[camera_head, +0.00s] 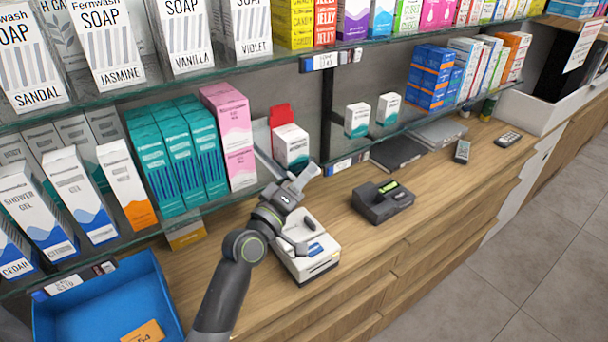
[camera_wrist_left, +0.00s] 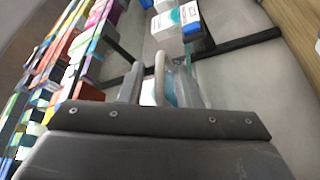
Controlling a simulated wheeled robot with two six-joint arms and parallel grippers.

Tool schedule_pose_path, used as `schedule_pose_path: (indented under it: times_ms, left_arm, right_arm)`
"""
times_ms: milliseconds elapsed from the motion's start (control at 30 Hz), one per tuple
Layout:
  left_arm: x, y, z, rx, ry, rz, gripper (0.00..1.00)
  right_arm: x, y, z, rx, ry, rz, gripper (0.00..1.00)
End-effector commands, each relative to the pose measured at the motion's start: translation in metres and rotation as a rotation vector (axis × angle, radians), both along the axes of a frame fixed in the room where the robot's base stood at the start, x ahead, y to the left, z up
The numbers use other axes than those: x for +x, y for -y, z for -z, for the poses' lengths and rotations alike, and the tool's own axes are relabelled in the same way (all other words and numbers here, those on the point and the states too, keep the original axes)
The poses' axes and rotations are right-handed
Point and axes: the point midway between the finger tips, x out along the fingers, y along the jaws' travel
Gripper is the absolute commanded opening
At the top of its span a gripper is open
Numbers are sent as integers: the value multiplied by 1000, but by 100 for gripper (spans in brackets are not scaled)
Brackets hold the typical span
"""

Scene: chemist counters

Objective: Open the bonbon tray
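I cannot make out for certain which thing is the bonbon tray. A clear panel (camera_head: 267,150) stands behind my left gripper (camera_head: 299,184), beside a white-and-green box (camera_head: 291,146). In the left wrist view my left gripper (camera_wrist_left: 147,82) shows two pale grey uprights in front of a clear, teal-tinted panel (camera_wrist_left: 190,88). Whether the fingers touch it or hold anything I cannot tell. The gripper is above the counter, over the back of a white device (camera_head: 312,254). My right gripper is out of view.
A blue bin (camera_head: 65,305) with an orange card stands at the lower left. A black terminal (camera_head: 383,202) sits right of the white device. Teal boxes (camera_head: 180,155) and a pink box (camera_head: 229,130) line the shelf. The wooden counter (camera_head: 440,195) is clear at the front right.

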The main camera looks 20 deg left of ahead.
Motion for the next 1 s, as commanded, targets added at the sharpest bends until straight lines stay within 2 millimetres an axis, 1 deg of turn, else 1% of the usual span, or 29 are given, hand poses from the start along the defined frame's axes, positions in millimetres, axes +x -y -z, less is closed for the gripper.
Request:
schedule_pose_path:
  times_ms: [100,267,367,500,533,1000]
  left_arm:
    - [2,1,0,0,0,0,31]
    - [2,1,0,0,0,0,31]
    - [1,0,0,0,0,0,20]
    - [1,0,0,0,0,0,2]
    - [1,0,0,0,0,0,0]
    - [1,0,-1,1,2,-1,0]
  right_arm:
    - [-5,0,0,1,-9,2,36]
    - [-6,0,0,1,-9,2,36]
    - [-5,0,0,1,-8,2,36]
    - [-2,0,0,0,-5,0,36]
    - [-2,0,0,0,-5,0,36]
    - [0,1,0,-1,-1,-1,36]
